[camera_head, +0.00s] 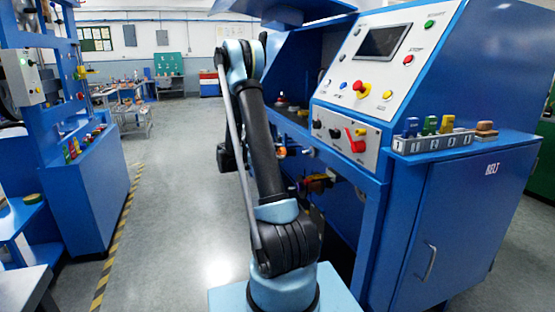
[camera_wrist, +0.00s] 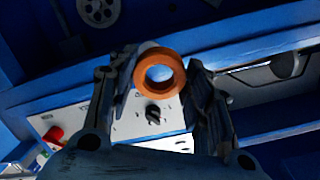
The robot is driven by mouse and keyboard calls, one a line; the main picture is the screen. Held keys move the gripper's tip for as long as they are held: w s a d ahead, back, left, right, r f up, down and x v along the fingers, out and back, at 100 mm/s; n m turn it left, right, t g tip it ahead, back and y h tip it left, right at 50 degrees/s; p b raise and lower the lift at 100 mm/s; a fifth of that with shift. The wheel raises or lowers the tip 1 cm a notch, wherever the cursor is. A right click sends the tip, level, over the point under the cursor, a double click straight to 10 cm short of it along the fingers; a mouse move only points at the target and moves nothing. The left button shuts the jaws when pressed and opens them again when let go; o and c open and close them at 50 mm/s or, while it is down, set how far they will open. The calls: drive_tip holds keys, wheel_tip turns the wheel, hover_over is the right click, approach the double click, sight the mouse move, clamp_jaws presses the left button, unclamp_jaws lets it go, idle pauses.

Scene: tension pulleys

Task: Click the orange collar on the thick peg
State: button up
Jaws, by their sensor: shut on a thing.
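The orange collar (camera_wrist: 160,54) is a thick ring in the wrist view, its round hole facing the camera. My gripper (camera_wrist: 158,79) is shut on it, with one dark finger at each side. A pale grey part shows just behind the collar's upper left; I cannot tell whether it is a peg or part of the finger. The thick peg cannot be made out with certainty in either view. In the head view, my arm hides most of the gripper. A small orange spot beside the arm may be the collar.
The blue machine (camera_head: 440,190) stands at the right, with a white control panel (camera_head: 385,85) and a lower panel with a red lever (camera_head: 355,140). A rack of coloured pieces (camera_head: 432,144) is on its right ledge. Open floor (camera_head: 185,200) lies to the left.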

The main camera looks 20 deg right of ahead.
drive_tip(key=shift+s+h, duration=0.8)
drive_tip(key=shift+s, duration=0.55)
approach(305, 153)
drive_tip(key=shift+w+d+f, duration=0.1)
drive_tip(key=shift+w+d, duration=0.15)
drive_tip(key=shift+d, duration=0.4)
drive_tip(key=shift+w+d+f, duration=0.1)
drive_tip(key=shift+w+d, duration=0.15)
drive_tip(key=shift+d, duration=0.45)
drive_tip(key=shift+w+d, duration=0.2)
drive_tip(key=shift+d, duration=0.45)
drive_tip(key=shift+d+r, duration=0.1)
drive_tip(key=shift+d, duration=0.45)
drive_tip(key=shift+d, duration=0.75)
drive_tip(key=shift+d, duration=1.1)
drive_tip(key=shift+d, duration=0.7)
drive_tip(key=shift+d, duration=0.1)
drive_tip(key=o, duration=1.2)
